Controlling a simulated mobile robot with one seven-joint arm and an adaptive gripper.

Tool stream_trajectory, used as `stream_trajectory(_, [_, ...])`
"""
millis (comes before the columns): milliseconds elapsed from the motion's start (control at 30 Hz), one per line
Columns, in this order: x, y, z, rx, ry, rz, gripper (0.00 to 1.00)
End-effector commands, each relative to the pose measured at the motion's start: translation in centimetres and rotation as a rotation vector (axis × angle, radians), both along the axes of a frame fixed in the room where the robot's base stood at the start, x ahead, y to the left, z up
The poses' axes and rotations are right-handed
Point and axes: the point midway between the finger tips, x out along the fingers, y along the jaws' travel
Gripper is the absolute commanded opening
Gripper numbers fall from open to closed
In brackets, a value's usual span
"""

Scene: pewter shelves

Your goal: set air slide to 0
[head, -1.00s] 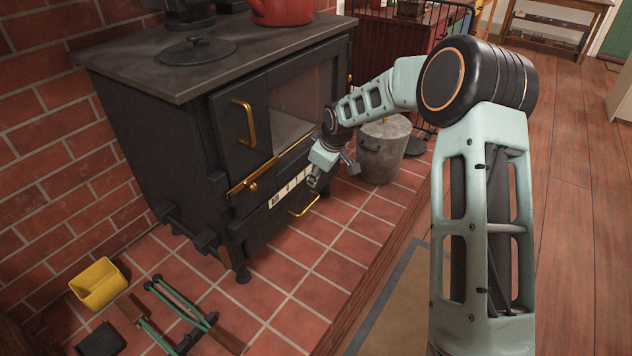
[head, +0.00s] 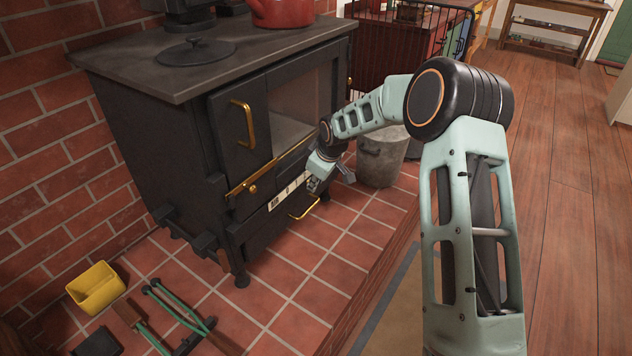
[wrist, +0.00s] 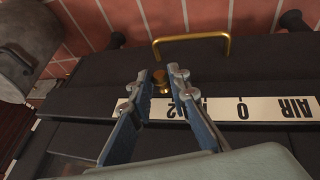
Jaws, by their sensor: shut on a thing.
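The air slide's brass knob (wrist: 161,82) sits between the fingertips of my gripper (wrist: 165,84) in the wrist view, and the gripper is shut on it. The pale scale strip (wrist: 255,108) runs along the stove front and reads upside down there, with AIR at the right, then 0, then a mark like 2. The knob is on the far side of that mark from the 0. My fingers hide part of the strip. In the head view, my gripper (head: 314,183) is at the strip's right end, low on the black stove (head: 165,130), and the knob is hidden.
A brass drawer handle (wrist: 192,38) is close beyond the fingertips. A grey bucket (head: 380,162) stands right of the stove. A yellow box (head: 95,287) and tools lie on the tiles at lower left. The tiles in front of the stove are clear.

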Motion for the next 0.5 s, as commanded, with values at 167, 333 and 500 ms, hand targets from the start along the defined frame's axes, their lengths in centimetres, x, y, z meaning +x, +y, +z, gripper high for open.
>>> stream_trajectory(167, [0.0, 0.0, 0.0, 0.0, 0.0, 0.0, 0.0])
stream_trajectory(333, [-0.6, 0.5, -0.1, -0.001, 0.002, 0.003, 0.0])
stream_trajectory(500, [-3.3, 2.3, -0.1, -0.004, 0.001, 0.006, 0.0])
